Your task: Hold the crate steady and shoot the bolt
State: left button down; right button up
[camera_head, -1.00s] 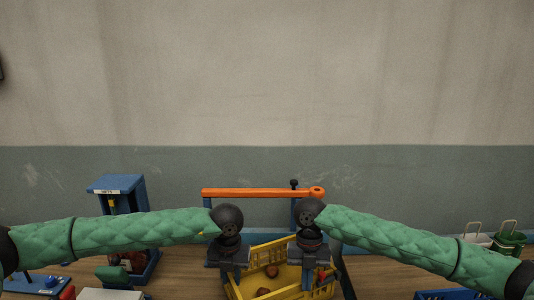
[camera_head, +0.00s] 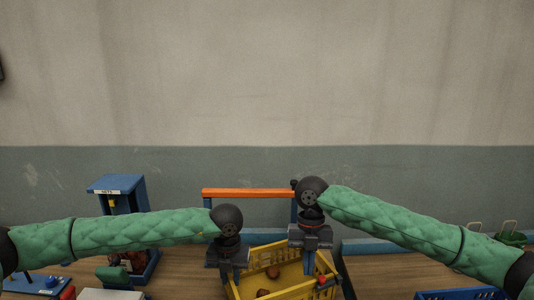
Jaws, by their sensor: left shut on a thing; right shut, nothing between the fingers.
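The yellow crate (camera_head: 291,288) stands on the wooden table at the bottom centre, with a few brown lumps (camera_head: 272,271) in it. My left gripper (camera_head: 227,275) is shut on the crate's left wall; its fingertips are partly hidden. My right gripper (camera_head: 309,271) is shut and empty, pointing down above the right part of the crate. A small red and dark part (camera_head: 322,280) shows at the crate's right wall; I cannot tell whether it is the bolt.
An orange bar (camera_head: 245,193) on blue posts stands behind the crate. A blue stand (camera_head: 118,188) with a label is at the left. A blue crate (camera_head: 460,295) and green containers (camera_head: 511,240) are at the right.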

aim_at(322, 277)
jog(key=o, duration=0.4)
jog(key=shift+r, duration=0.1)
jog(key=shift+c, duration=0.2)
jog(key=o, duration=0.3)
jog(key=shift+w+r, duration=0.2)
jog(key=shift+r, duration=0.1)
jog(key=shift+o, duration=0.7)
jog(key=w+d+r+t, duration=0.1)
jog(key=d+r, duration=0.4)
jog(key=shift+w+r+t+h, duration=0.15)
jog(key=shift+w+t+h, duration=0.15)
jog(key=n, duration=0.3)
jog(key=n+t, duration=0.1)
jog(key=n, duration=0.1)
jog(key=shift+s+a+f, duration=0.3)
jog(key=shift+s+f, duration=0.05)
jog(key=shift+f, duration=4.9)
